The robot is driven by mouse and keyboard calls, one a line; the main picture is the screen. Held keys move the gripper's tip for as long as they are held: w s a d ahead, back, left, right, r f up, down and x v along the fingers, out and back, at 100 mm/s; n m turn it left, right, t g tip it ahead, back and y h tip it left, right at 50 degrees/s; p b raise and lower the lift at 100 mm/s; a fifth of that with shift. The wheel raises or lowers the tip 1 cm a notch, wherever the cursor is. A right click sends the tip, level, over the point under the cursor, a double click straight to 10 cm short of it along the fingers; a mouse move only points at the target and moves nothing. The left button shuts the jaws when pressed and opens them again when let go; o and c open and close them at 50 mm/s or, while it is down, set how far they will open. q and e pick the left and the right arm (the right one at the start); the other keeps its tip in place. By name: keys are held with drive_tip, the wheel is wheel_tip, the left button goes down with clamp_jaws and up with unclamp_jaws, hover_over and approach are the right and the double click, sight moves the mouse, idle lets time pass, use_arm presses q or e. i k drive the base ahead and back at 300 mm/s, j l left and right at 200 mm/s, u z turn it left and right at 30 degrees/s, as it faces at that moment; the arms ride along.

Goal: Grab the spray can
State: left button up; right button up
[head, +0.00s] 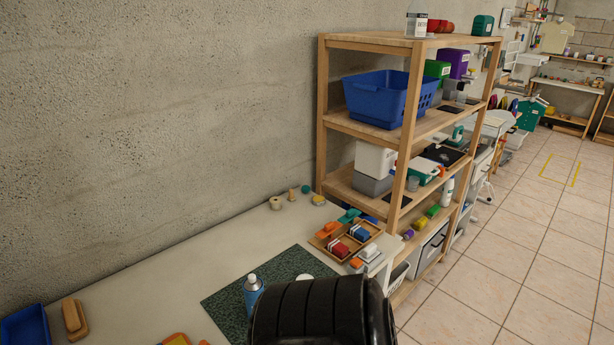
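The spray can (252,293) is blue with a pale top. It stands upright on the dark green speckled mat (227,305) on the bench, near the bottom middle of the head view. Its lower right side is partly hidden by a large black ribbed shape in front. A small white round thing (304,278) shows just behind that shape, mostly hidden. Neither of my grippers can be made out in this view.
The pale bench (165,270) is mostly bare left of the mat. A blue tray (25,326) and a wooden brush-like block (74,317) lie at the left. A wooden sorting tray (346,240) sits behind the mat. A wooden shelf (413,110) stands at right.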

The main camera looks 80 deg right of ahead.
sight(251, 290)
drive_tip(key=z, duration=2.15)
drive_tip(key=l+u, duration=0.15)
drive_tip(key=u, duration=0.2)
drive_tip(key=i+l+u, duration=0.1)
drive_tip(key=u, duration=0.2)
drive_tip(key=l+u, duration=0.35)
drive_tip(key=i+j, duration=0.05)
drive_tip(key=j, duration=0.05)
